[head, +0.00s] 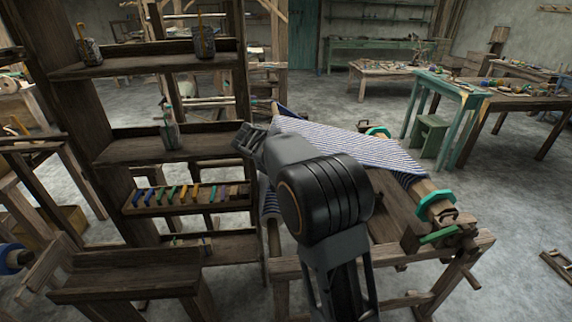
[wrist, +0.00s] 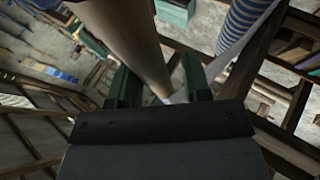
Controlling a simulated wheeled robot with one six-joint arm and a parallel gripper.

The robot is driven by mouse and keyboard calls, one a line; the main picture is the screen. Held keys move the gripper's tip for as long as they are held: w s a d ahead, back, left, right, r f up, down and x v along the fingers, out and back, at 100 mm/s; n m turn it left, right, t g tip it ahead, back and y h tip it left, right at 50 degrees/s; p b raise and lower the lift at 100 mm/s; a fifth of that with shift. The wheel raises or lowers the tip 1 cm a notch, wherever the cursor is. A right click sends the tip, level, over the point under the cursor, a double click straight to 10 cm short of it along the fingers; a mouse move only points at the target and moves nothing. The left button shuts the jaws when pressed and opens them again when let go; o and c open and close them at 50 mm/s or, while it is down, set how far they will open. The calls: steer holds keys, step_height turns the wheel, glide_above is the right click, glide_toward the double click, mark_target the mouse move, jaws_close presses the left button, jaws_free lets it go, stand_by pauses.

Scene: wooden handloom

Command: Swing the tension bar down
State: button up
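The handloom stands in the middle of the head view, with striped blue and white cloth (head: 350,142) over its top. A round wooden bar (wrist: 135,45), which may be the tension bar, runs from the top of the wrist view down between my gripper's fingers (wrist: 160,80). The two green fingers stand apart, with a gap on the right side of the bar; I cannot tell whether the left finger touches it. A pole (head: 274,240) shows below the cloth at the loom's left.
A dark wooden shelf (head: 150,62) with jars and small coloured pieces stands close to the left of my arm. A bench (head: 125,282) is in front of it. A green table (head: 437,85) is at the back right. The floor (head: 515,210) at the right is mostly clear.

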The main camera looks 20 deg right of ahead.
steer(key=shift+o, duration=1.3)
steer(key=shift+r, duration=0.1)
steer(key=v, duration=1.3)
steer(key=shift+a+r, duration=0.2)
steer(key=shift+a, duration=0.05)
